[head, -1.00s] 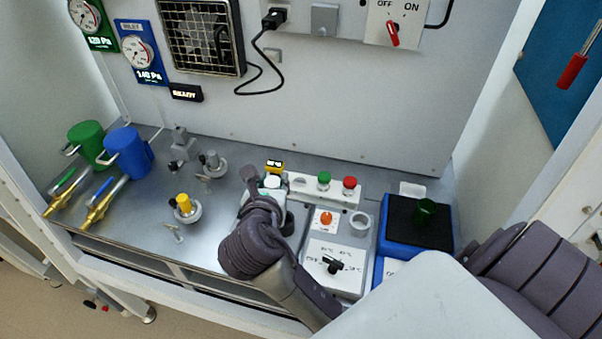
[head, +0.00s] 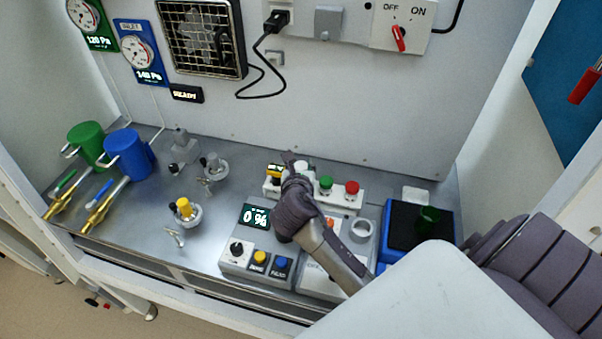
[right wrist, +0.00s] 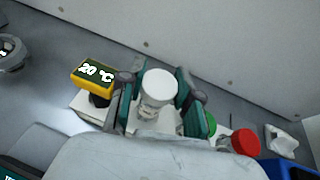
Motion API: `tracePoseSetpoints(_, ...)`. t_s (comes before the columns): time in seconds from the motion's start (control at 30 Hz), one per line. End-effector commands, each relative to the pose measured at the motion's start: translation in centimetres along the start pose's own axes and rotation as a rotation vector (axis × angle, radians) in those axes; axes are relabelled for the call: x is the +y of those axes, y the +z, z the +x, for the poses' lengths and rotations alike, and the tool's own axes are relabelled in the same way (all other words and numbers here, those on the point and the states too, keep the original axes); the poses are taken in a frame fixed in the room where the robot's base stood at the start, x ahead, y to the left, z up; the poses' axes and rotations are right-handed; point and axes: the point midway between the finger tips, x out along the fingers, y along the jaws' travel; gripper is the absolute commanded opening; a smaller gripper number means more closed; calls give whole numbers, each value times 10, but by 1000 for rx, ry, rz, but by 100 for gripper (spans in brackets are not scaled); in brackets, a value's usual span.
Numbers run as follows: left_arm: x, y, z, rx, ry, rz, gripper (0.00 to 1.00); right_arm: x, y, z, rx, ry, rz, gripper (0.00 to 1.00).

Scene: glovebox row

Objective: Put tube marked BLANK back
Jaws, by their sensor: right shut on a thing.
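My right gripper (right wrist: 160,98) is shut on a white-capped tube (right wrist: 158,88), held between its teal finger pads. Any marking on the tube is not readable, and its lower part is hidden. In the head view the right gripper (head: 299,168) is over the left part of a long white block (head: 337,196), with the white cap showing at its tip. A green-capped item (head: 326,185) and a red-capped item (head: 351,188) stand in the block to the right. I cannot tell whether the held tube touches the block. My left gripper is not in view.
A yellow display reading 20 °C (right wrist: 93,76) stands beside the gripper on the left. In front are a control panel reading 0 % (head: 255,216) and a white ring (head: 362,229). A blue device (head: 386,241) stands at right. The back wall is close behind.

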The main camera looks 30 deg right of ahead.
Motion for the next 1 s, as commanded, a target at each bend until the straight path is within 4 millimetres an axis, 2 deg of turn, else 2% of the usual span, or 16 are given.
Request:
tracePoseSetpoints(0.1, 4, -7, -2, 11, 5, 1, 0, 0, -20, 7, 6, -1, -2, 2)
tracePoseSetpoints(0.2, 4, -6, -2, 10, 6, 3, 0, 0, -28, 10, 4, -1, -2, 2)
tracePoseSetpoints(0.57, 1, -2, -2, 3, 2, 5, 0, 0, -32, 12, 2, 0, -1, 2)
tracePoseSetpoints(0.6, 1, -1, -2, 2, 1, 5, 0, 0, -32, 12, 2, 0, -2, 35)
tracePoseSetpoints(0.67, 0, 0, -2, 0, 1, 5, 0, 0, -32, 12, 2, 0, -1, 44)
tracePoseSetpoints(1.0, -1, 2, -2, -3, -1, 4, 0, 0, -30, 11, 1, 0, 1, 44)
